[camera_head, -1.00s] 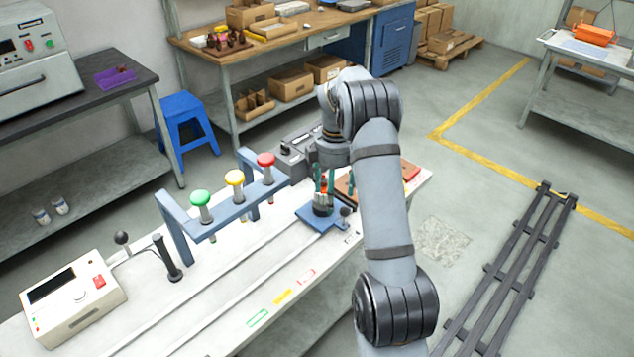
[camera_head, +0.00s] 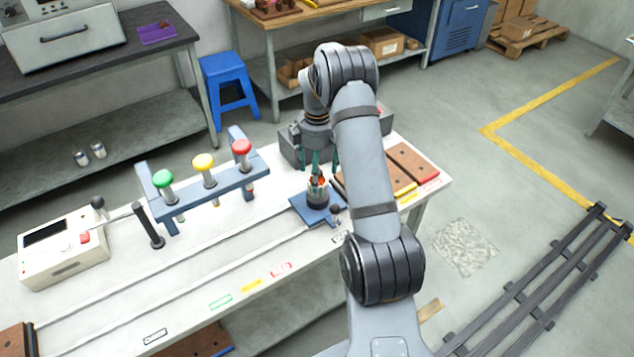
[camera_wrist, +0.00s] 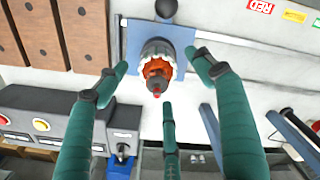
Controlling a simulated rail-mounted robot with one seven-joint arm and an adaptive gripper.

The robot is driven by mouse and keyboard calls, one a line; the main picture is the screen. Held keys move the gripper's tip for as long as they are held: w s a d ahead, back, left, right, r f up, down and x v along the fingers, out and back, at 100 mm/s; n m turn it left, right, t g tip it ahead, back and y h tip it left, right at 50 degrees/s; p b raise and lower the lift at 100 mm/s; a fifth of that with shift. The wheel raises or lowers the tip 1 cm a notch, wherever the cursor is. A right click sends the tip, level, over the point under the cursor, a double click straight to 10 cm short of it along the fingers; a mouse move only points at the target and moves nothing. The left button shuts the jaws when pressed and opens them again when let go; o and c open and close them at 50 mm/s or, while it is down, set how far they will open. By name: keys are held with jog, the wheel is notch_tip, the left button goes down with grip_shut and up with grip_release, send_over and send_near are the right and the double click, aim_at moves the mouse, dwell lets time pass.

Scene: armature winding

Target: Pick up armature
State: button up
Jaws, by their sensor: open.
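The armature (camera_head: 317,192) stands upright on a blue plate (camera_head: 328,217) on the white bench. In the wrist view the armature (camera_wrist: 157,68) shows a grey ridged body, orange windings and a dark, red-tipped shaft end. My gripper (camera_head: 325,165) is open just above it, with green fingers pointing down. In the wrist view my gripper (camera_wrist: 160,75) has one finger on each side of the armature and a third below it. The fingers look apart from it and hold nothing. The armature's lower part is partly hidden.
A black-knobbed lever (camera_head: 336,211) stands at the plate's edge. A blue frame with green, yellow and red buttons (camera_head: 204,180) is to the left. Brown trays (camera_head: 408,165) lie to the right, and a grey box (camera_head: 292,147) is behind. A control box (camera_head: 62,248) is at far left.

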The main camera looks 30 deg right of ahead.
jog(key=shift+d+f+p, duration=0.1)
jog(key=shift+f+p, duration=0.3)
jog(key=shift+f, duration=0.2)
jog(key=f+p, duration=0.1)
jog(key=f, duration=0.3)
jog(key=shift+w+f, duration=0.2)
jog(key=shift+c, duration=1.3)
grip_shut()
jog(key=shift+r, duration=0.1)
